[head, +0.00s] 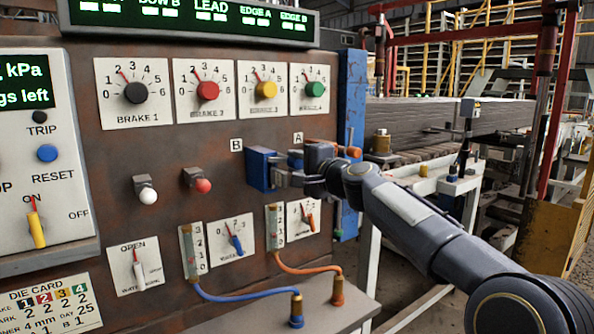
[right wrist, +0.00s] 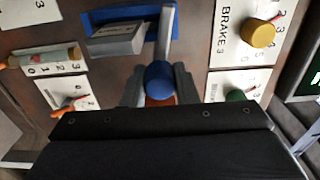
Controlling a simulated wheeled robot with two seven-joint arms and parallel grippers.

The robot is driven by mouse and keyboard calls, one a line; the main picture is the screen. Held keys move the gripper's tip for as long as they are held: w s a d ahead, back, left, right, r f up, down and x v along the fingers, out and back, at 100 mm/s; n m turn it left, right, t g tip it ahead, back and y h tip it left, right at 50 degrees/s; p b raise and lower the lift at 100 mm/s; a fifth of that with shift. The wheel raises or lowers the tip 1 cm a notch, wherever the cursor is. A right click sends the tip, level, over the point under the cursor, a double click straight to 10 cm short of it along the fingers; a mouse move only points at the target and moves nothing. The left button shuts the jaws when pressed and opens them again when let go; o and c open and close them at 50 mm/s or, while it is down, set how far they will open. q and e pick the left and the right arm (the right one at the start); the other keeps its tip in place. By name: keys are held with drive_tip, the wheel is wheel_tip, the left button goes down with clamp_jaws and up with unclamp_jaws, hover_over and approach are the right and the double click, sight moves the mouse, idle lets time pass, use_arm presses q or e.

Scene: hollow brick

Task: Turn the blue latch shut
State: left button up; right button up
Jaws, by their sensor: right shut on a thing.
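The blue latch (head: 260,168) is on the brown panel beside label B in the head view. In the right wrist view its blue plate (right wrist: 112,14) carries a grey block (right wrist: 118,40) and a grey lever (right wrist: 166,38) ending in a round blue knob (right wrist: 159,78). My right gripper (head: 282,178) reaches in from the right and is shut on the blue knob; its fingers (right wrist: 159,88) flank the knob in the right wrist view. The gripper hides part of the latch in the head view. My left gripper is not in view.
Behind my gripper is an orange-ended latch part (head: 354,152) near label A. Brake dials sit above, including the green knob (head: 315,89). Below are small gauges, a blue hose (head: 245,297) and an orange hose (head: 305,271). White and red knobs (head: 203,185) protrude to the left.

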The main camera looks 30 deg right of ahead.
drive_tip(key=shift+f+n+b, duration=0.1)
drive_tip(key=shift+n+b, duration=0.35)
drive_tip(key=shift+n, duration=0.65)
drive_tip(key=o, duration=0.7)
drive_tip(key=shift+s, duration=0.1)
drive_tip(key=s, duration=0.2)
drive_tip(key=s+b, duration=0.1)
drive_tip(key=s, duration=0.4)
drive_tip(key=shift+s+d+b, duration=0.3)
drive_tip(key=shift+b, duration=0.05)
